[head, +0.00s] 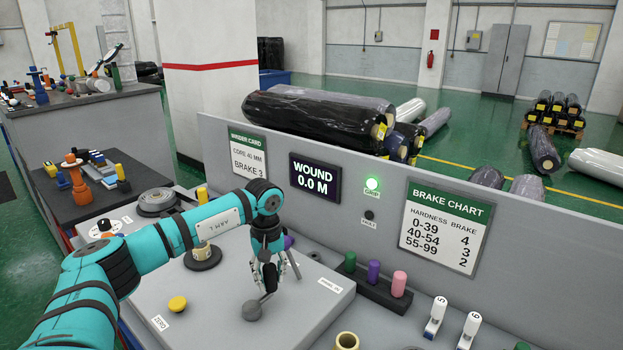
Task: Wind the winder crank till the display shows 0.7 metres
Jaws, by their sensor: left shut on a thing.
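The display (315,180) on the grey panel reads WOUND 0.0 M. My left gripper (268,283) is over the pale machine top, its fingers pointing down and closed on the winder crank's handle, which the fingers mostly hide. A dark grey round part (251,311), seemingly the crank's hub, shows just below and left of the fingers. A green lamp (372,184) is lit right of the display, and a dark lamp (369,215) sits below it. My right gripper is not in view.
A yellow button (178,304) and a cream core on a dark disc (202,256) are left of the gripper. Green, purple and pink pegs (373,272) stand in a block at right. Numbered levers (436,315) are further right. The upright panel (440,185) bounds the back.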

